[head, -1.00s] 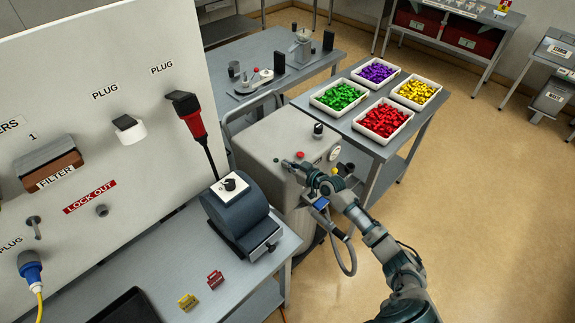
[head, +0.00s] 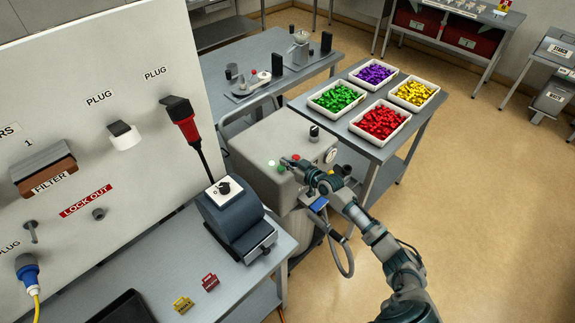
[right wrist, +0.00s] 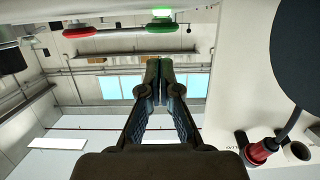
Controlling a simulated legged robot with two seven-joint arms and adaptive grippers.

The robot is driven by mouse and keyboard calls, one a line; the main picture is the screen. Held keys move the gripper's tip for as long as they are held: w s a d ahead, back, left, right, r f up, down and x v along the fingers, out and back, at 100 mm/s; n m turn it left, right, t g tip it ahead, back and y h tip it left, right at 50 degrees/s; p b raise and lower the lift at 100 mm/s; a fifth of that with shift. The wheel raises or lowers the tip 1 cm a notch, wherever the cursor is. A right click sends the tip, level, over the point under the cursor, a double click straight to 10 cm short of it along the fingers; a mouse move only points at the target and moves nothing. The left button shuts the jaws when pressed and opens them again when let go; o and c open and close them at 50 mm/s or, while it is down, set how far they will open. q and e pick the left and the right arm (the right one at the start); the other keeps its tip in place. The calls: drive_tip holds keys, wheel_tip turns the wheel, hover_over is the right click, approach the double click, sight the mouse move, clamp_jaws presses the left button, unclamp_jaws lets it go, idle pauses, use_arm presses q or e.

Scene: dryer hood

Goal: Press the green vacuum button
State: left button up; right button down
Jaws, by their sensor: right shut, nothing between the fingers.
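My right gripper (head: 287,163) is shut and empty, just right of the button at the cabinet's edge. In the right wrist view its closed fingertips (right wrist: 158,66) point toward the button, with a gap in the picture; I cannot tell whether they touch the cabinet. A red button (right wrist: 79,31) sits beside the green one there. My left gripper is not in view.
A black knob (head: 314,132) and a gauge (head: 330,155) are on the cabinet. A table with trays of coloured pieces (head: 381,123) stands behind it. A bench with a dark blue device (head: 236,218) stands at the left. Floor is clear on the right.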

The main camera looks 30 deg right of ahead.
use_arm(q)
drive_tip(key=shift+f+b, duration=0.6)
drive_tip(key=shift+b, duration=0.05)
use_arm(e)
drive_tip(key=v, duration=1)
drive_tip(key=shift+r, duration=0.15)
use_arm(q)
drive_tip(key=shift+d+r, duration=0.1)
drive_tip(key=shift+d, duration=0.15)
use_arm(e)
drive_tip(key=shift+d, duration=0.2)
drive_tip(key=shift+a, duration=0.2)
